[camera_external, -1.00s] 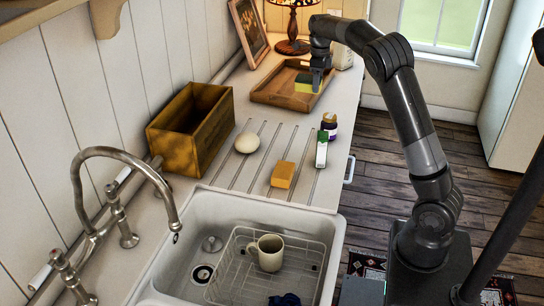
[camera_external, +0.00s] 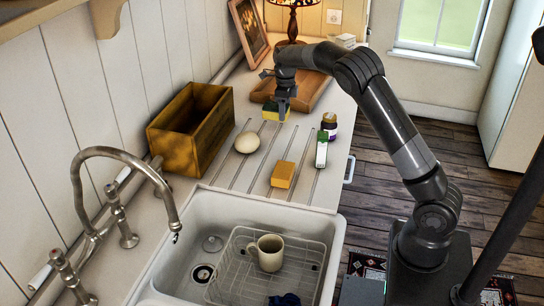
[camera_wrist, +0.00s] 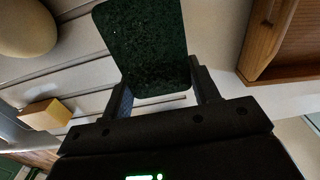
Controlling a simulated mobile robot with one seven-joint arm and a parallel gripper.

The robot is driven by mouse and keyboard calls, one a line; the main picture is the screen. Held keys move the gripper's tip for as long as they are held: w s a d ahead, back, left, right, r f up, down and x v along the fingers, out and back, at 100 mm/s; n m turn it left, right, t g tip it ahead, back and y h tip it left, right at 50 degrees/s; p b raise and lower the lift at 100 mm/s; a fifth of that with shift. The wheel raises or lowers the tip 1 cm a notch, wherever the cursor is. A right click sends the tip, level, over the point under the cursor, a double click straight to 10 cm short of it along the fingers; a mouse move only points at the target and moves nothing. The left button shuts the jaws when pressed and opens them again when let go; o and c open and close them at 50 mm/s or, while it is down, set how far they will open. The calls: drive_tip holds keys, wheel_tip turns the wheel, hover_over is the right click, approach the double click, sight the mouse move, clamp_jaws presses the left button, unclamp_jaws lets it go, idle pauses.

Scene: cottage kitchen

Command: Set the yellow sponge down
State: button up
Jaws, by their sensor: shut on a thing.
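The yellow sponge (camera_external: 270,111) has a dark green scouring side. My gripper (camera_external: 283,112) is shut on it, pointing down, over the counter between the drainboard grooves and the wooden tray. I cannot tell whether the sponge touches the counter. In the wrist view its dark green face (camera_wrist: 145,48) stands between the two fingers and hides the yellow side.
A plain orange-yellow block (camera_external: 283,174) lies on the drainboard (camera_external: 233,178). A pale egg-shaped thing (camera_external: 247,142), a dark jar (camera_external: 329,124) and a green-and-white box (camera_external: 321,152) stand nearby. The wooden tray (camera_external: 318,91) is behind, a wooden crate (camera_external: 181,141) at left.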

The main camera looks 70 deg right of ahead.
drive_tip(key=shift+f, duration=1.95)
drive_tip(key=shift+f, duration=0.15)
drive_tip(key=o, duration=1)
drive_tip(key=shift+c, duration=0.2)
